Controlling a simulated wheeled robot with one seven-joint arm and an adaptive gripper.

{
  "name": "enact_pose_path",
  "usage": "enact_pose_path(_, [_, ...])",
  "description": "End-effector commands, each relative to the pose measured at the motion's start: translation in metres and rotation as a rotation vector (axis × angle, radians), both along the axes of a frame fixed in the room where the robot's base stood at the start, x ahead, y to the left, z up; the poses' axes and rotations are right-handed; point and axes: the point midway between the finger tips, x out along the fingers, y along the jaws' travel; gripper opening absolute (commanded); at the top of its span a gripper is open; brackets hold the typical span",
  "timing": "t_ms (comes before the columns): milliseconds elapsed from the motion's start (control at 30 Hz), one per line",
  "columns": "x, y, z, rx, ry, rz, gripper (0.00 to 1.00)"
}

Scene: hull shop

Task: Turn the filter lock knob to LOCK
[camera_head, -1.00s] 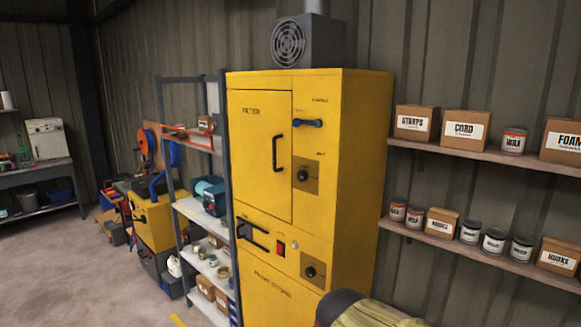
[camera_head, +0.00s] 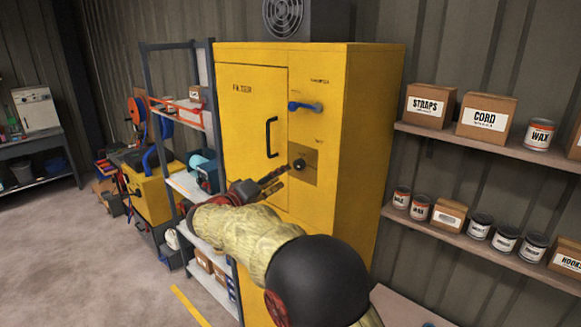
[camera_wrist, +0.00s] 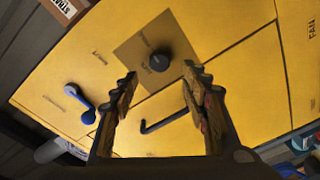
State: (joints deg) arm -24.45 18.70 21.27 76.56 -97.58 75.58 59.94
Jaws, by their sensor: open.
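The yellow filter cabinet (camera_head: 250,90) stands upright in the middle of the head view. A round black knob (camera_head: 299,165) sits on a brownish square plate (camera_head: 305,178) on its front, right of the filter door. The knob also shows in the wrist view (camera_wrist: 159,61), beyond the fingertips and between their lines; its lettering is too small to read. My gripper (camera_head: 274,181) is in front of the cabinet, just left of and below the knob in the head view. In the wrist view my gripper (camera_wrist: 158,82) is open and empty, apart from the knob.
A blue lever handle (camera_head: 305,106) is above the knob, and a black door handle (camera_head: 272,137) is to its left. Shelves with boxes and tins (camera_head: 475,155) are on the right wall. A grey shelf rack (camera_head: 185,180) stands left of the cabinet.

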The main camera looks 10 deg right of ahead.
Motion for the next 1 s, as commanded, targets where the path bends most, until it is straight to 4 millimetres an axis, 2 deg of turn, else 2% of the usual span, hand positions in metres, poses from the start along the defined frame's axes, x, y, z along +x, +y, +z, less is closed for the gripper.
enact_pose_path(167, [0.008,-0.01,0.002,0.018,-0.019,-0.003,0.46])
enact_pose_path(533, [0.042,-0.051,0.002,0.017,-0.017,-0.003,0.46])
enact_pose_path(700, [0.049,-0.059,0.002,0.017,-0.016,-0.001,0.46])
enact_pose_path(1000, [0.05,-0.06,0.001,0.018,-0.016,-0.001,0.45])
